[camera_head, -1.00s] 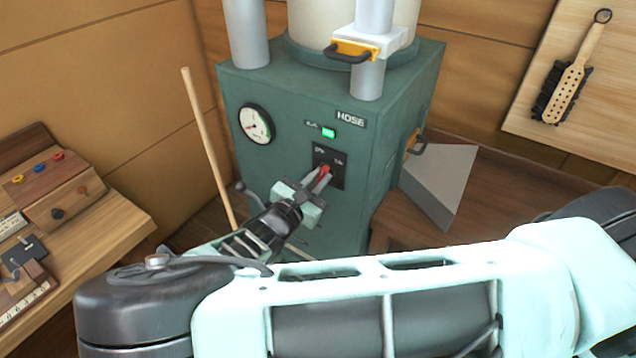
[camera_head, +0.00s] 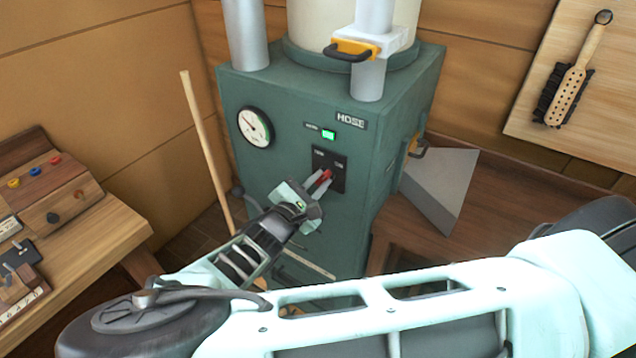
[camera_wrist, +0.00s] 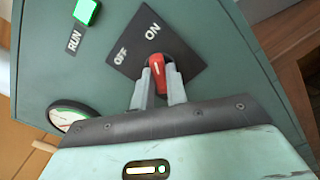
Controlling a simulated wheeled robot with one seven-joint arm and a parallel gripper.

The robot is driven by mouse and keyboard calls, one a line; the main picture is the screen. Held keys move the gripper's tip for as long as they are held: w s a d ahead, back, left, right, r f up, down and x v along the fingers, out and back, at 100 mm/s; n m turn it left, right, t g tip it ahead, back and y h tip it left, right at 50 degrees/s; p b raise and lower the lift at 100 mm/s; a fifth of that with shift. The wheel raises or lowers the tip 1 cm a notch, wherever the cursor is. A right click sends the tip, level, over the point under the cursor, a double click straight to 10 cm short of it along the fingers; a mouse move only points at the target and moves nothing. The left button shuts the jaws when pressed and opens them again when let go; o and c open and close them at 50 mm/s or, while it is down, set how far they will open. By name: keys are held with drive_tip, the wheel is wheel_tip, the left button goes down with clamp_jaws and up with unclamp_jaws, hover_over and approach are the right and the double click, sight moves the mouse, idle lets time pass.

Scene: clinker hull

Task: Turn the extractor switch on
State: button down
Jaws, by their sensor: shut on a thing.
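The extractor (camera_head: 300,230) is a green cabinet with a dark switch plate (camera_head: 340,163) on its front. The plate is marked OFF and ON, as the wrist view (camera_wrist: 182,48) shows. The switch is a red lever (camera_wrist: 157,66), also in the head view (camera_head: 327,174). In the wrist view it leans toward the ON side. My gripper (camera_head: 318,184) has its two fingers on either side of the red lever, shut on it, and in the wrist view (camera_wrist: 158,86) the lever tip shows between them. The RUN lamp (camera_wrist: 86,11) is lit green, also in the head view (camera_head: 328,134).
A round gauge (camera_head: 256,126) sits left of the switch. A wooden stick (camera_head: 207,150) leans at the left. A workbench (camera_head: 80,235) stands at the left, and a grey hood (camera_head: 440,185) at the right. A brush (camera_head: 570,80) hangs on the right wall board.

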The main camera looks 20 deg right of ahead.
drive_tip(key=c, duration=1.4)
unclamp_jaws()
drive_tip(key=shift+s+a, duration=0.1)
drive_tip(key=b+v, duration=0.5)
drive_tip(key=v, duration=1.2)
drive_tip(key=shift+b, duration=0.3)
